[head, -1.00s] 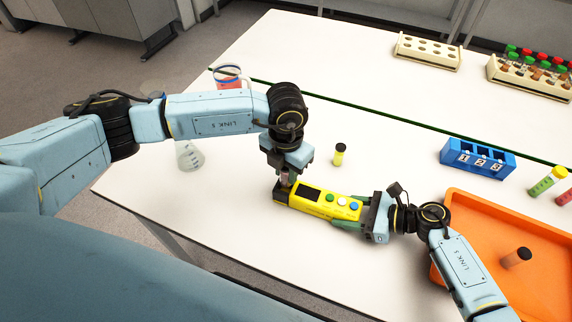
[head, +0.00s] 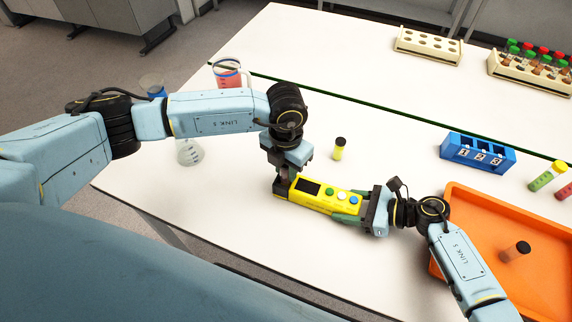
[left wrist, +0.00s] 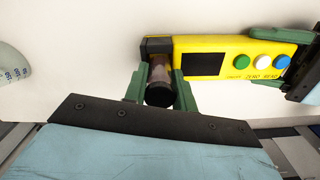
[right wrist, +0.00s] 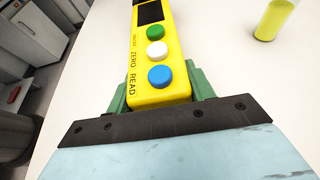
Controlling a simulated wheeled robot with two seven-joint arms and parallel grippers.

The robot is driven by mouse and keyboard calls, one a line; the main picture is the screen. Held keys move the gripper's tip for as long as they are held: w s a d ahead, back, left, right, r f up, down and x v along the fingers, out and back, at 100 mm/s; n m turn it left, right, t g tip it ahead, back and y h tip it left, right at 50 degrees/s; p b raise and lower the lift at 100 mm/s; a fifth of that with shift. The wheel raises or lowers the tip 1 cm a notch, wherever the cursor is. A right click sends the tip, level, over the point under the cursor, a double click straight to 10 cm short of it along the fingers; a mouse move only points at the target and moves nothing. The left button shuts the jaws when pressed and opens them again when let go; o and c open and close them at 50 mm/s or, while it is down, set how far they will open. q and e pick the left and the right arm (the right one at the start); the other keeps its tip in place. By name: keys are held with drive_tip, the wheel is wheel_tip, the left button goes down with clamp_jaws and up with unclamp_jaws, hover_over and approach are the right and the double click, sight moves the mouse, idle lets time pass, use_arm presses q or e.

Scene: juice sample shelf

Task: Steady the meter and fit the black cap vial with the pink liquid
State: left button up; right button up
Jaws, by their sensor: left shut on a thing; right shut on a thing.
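The yellow meter (head: 322,197) lies on the white table, with a dark screen and green, white and blue buttons. My right gripper (head: 350,212) is shut on its button end, one finger on each side; the right wrist view shows the meter (right wrist: 157,98) between the fingers. My left gripper (left wrist: 160,88) is shut on the black cap vial (left wrist: 160,90), which has a dull pinkish body. The vial is at the dark end of the meter, by its black socket part. Whether the vial is seated in the socket is hidden. In the head view the vial is mostly covered by my left gripper.
A black-capped yellow vial (head: 339,149) stands behind the meter. An orange tray (head: 455,200) with a brown vial (head: 515,251) is at right. A blue numbered rack (head: 478,153), a beige rack (head: 428,46), a beaker (head: 228,74) and a flask (head: 189,152) stand farther away.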

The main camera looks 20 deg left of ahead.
use_arm(q)
drive_tip(key=shift+s+f, duration=0.1)
drive_tip(key=shift+f, duration=0.8)
idle(0.5)
drive_tip(key=shift+r, duration=0.15)
drive_tip(key=shift+r, duration=1.25)
drive_tip(key=shift+f, duration=1.4)
drive_tip(key=shift+r, duration=1.4)
drive_tip(key=shift+f, duration=1.25)
idle(0.3)
drive_tip(key=shift+r, duration=1.25)
